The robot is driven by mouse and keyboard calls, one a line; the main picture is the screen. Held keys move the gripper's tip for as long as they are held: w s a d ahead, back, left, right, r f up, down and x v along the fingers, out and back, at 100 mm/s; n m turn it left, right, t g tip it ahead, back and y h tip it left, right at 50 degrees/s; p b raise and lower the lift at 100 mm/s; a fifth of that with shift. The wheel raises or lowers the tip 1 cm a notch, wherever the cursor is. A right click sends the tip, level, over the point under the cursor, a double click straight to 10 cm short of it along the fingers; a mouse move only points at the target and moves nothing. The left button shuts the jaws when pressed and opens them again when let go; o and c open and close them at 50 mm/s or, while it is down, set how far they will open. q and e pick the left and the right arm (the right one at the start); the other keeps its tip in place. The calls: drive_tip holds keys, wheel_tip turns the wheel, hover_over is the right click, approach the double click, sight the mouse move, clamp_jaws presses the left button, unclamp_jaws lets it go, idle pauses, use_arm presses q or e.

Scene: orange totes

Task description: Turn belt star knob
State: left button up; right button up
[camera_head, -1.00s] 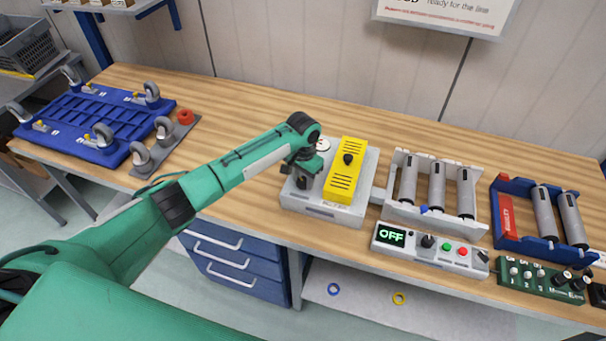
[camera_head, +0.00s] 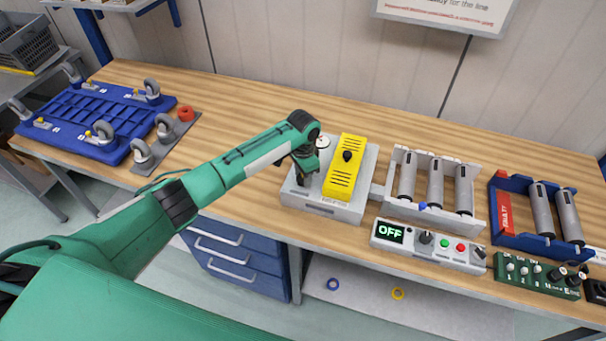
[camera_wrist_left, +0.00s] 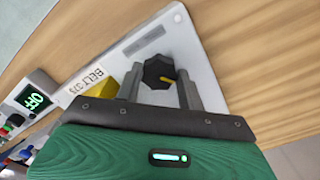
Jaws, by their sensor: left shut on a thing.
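In the head view my left gripper (camera_head: 304,180) points down over the left part of the belt unit (camera_head: 325,208), beside the yellow vented cover (camera_head: 343,170). The knob is hidden there by my gripper. My right gripper is not in view.
A control box (camera_head: 430,245) reading OFF stands to the right, before a roller frame (camera_head: 478,208). A blue roller tray (camera_head: 508,225) is farther right. A blue caster platform (camera_head: 85,120) lies at the left. The bench top (camera_head: 235,125) behind my arm is clear.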

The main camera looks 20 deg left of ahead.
use_arm(q)
drive_tip(key=shift+w+r, duration=0.1)
drive_tip(key=o, duration=1)
wheel_tip(320, 180, up, 14)
drive_tip(key=b, duration=0.4)
